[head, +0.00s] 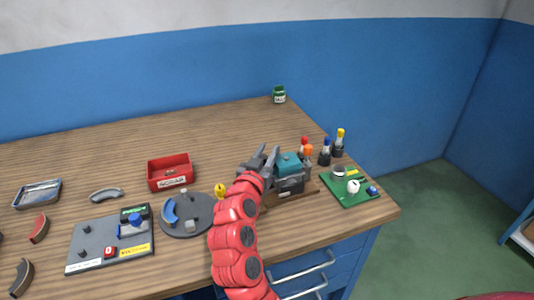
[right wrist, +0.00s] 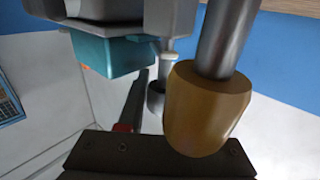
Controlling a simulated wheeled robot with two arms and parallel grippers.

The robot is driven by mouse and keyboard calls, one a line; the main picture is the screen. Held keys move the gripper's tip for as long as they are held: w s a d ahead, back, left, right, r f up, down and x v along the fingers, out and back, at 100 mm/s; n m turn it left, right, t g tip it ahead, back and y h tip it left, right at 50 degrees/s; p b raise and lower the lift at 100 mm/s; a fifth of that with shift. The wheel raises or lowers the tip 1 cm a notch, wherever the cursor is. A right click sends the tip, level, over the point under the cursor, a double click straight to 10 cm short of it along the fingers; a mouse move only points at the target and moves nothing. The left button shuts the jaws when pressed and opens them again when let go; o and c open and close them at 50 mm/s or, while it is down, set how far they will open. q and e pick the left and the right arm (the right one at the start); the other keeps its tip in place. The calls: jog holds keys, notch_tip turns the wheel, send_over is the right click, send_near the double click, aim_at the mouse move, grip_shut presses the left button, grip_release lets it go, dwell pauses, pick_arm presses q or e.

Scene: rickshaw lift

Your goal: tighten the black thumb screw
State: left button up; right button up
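No part can be clearly made out as the black thumb screw. Small dark knobs (head: 85,254) stand on the grey plate (head: 75,266) at the left front. My right gripper (head: 266,154) has its two dark fingers apart, just left of a grey device with a teal block (head: 289,165). The teal block also shows in the right wrist view (right wrist: 108,57), with a yellow-brown knob (right wrist: 207,108) on a metal rod close to the gripper. Nothing can be seen between the fingers. My left gripper is out of view.
A red box (head: 170,178) and a round dark plate (head: 185,229) lie left of my arm. The back of the table is mostly clear.

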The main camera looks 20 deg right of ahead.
jog(key=o, duration=0.4)
jog(key=b+v, duration=0.1)
jog(key=v, duration=1.6)
jog(key=shift+s+a+b, duration=0.1)
jog(key=shift+a+b, duration=0.05)
jog(key=shift+b, duration=0.25)
